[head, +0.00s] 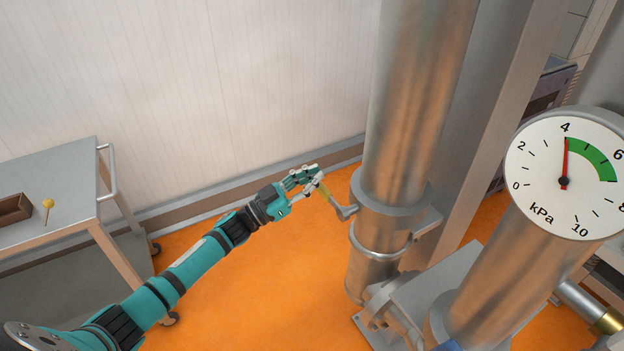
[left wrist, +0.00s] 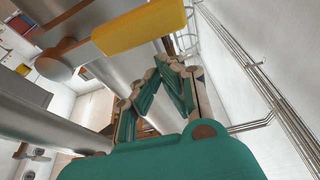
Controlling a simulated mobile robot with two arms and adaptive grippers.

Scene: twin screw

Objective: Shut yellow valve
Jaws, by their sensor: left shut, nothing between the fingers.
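The yellow valve handle (head: 323,189) sits on a grey metal lever (head: 344,211) at the side of the large vertical steel pipe. My left gripper (head: 314,175) is right beside the handle in the head view and overlaps part of it. In the left wrist view the yellow handle (left wrist: 142,27) is a flat bar crossing the top, beyond my fingertips (left wrist: 168,62). The fingers are shut with nothing between them. I cannot tell whether they touch the handle. My right gripper is not in view.
The steel pipe (head: 415,100) stands right of my left gripper. A pressure gauge (head: 567,175) reads about 4 kPa at right. A grey cart (head: 60,175) with a brown tray (head: 14,208) stands at left. Orange floor (head: 250,285) is open between cart and pipe.

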